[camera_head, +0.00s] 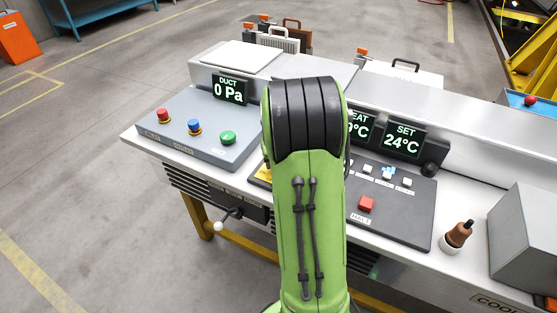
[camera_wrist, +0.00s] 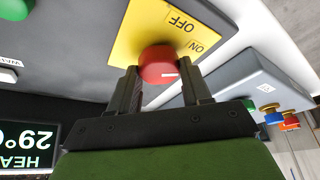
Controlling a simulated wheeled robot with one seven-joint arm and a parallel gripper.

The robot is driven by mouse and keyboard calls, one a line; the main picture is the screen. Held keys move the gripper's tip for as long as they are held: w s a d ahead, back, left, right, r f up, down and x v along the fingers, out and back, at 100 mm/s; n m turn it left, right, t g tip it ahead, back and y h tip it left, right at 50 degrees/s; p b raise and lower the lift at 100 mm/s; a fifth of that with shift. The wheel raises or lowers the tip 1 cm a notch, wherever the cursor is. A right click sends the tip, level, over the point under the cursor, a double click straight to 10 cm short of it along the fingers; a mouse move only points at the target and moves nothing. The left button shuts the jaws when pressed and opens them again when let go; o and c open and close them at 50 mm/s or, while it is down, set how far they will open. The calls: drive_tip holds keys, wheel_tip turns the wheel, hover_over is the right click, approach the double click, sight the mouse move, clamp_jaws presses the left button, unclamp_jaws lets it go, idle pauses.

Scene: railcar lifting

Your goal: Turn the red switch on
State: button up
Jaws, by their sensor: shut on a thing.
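The red switch (camera_wrist: 157,64) is a round red knob with a short white mark, on a yellow plate (camera_wrist: 140,32) lettered OFF and ON. The lettering is upside down in the wrist view, with ON to the lower right of OFF. The white mark lies on the right part of the knob's face. My gripper (camera_wrist: 160,77) is shut on the knob, one finger on each side. In the head view my green arm hides the knob and gripper; only a sliver of the yellow plate (camera_head: 264,174) shows.
Left of my arm is a grey panel (camera_head: 185,105) with red, blue and green buttons and a DUCT display (camera_head: 230,90). Right of it are a black panel (camera_head: 405,215) with a red HALL button, a SET display (camera_head: 404,140) and a brown-topped bottle (camera_head: 458,236).

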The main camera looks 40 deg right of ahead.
drive_tip(key=o, duration=1.1)
drive_tip(key=shift+c, duration=0.2)
drive_tip(key=p+v, duration=0.5)
drive_tip(key=v, duration=1)
drive_tip(key=shift+s+r, duration=0.2)
drive_tip(key=shift+r, duration=0.15)
drive_tip(key=shift+a, duration=0.15)
